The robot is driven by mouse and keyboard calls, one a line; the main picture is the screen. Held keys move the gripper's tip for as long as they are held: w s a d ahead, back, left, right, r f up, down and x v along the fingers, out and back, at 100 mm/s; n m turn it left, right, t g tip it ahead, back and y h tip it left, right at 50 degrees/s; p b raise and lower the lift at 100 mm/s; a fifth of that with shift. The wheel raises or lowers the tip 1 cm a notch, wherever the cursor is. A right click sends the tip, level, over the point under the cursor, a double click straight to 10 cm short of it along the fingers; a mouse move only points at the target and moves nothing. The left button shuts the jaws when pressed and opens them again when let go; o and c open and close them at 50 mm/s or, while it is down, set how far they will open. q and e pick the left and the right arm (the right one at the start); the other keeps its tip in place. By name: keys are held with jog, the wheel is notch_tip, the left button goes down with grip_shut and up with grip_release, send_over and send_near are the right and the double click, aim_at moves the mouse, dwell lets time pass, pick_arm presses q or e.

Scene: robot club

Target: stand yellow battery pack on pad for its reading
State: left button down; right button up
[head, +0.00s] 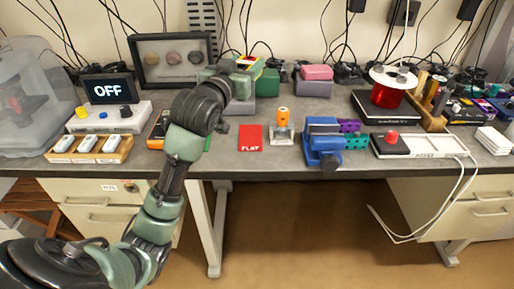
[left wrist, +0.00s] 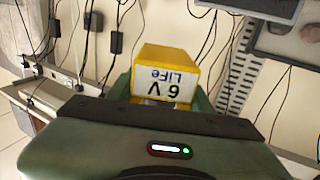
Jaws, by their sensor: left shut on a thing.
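The yellow battery pack (left wrist: 165,72) is between the fingers of my left gripper (left wrist: 160,100) in the left wrist view, its white label reading "6V LiFe" upside down. In the head view, my left gripper (head: 238,72) is over the back of the bench, and a small yellow part of the pack (head: 250,59) shows beyond it. The gripper is shut on the pack and hides most of it. A screen reading OFF (head: 108,89) stands at the left behind a grey box with knobs (head: 110,119). I cannot tell which surface is the pad. My right gripper is out of view.
Green, grey and pink blocks (head: 315,73) stand at the back. A red FLAT card (head: 250,144), an orange-topped holder (head: 283,127) and a blue vise (head: 323,141) are at the front. A red spool (head: 390,94) and a red-button box (head: 391,144) are at the right. Cables hang behind.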

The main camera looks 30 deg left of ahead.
pick_arm(q)
jog(key=shift+d+f, duration=0.25)
jog(key=shift+f, duration=0.1)
jog(key=f, duration=0.7)
jog(key=f+b, duration=0.1)
jog(key=f, duration=0.6)
jog(key=shift+w+d+f, duration=0.15)
jog(key=shift+w+f, duration=0.05)
jog(key=shift+f, duration=0.7)
notch_tip(320, 180, down, 3)
jog(key=shift+r+b, duration=0.15)
jog(key=shift+b, duration=0.2)
jog(key=shift+f, duration=0.45)
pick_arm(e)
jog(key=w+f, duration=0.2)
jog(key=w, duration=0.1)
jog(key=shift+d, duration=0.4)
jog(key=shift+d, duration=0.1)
